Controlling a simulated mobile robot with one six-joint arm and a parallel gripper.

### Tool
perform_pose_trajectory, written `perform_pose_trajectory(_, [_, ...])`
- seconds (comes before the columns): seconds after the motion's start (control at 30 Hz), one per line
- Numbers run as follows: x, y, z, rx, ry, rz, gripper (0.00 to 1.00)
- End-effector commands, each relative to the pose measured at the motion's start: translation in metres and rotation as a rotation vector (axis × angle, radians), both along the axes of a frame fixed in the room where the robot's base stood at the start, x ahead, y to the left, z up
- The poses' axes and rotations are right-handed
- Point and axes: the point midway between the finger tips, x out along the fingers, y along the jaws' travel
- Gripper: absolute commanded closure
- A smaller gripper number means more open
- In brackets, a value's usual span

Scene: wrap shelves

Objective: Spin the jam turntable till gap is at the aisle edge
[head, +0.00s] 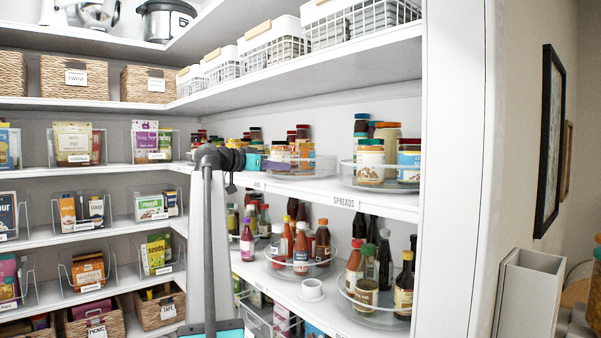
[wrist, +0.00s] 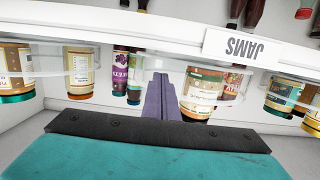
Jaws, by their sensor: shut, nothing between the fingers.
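The jam turntable (head: 312,173) is a clear round tray with a raised rim, on the middle shelf of the right-hand unit. Jars with brown and red contents stand on it. A gap shows between the purple-labelled and brown-lidded jars. My gripper (wrist: 160,88) is shut and empty, its fingers pointing into this gap. I cannot tell whether they touch the rim or a jar. In the head view my teal gripper body (head: 254,161) covers the turntable's left side.
The JAMS label (wrist: 243,47) is on the shelf edge. To the right, the spreads turntable (head: 384,183) holds several jars. Bottles stand on turntables (head: 375,314) on the shelf below. The white end panel (head: 452,170) closes the right side.

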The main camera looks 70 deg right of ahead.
Motion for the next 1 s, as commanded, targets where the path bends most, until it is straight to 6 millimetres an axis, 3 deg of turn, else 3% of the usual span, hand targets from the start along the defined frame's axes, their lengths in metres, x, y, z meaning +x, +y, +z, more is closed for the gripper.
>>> perform_pose_trajectory(1.0, [0.023,-0.001,0.000,0.000,0.000,0.000,1.00])
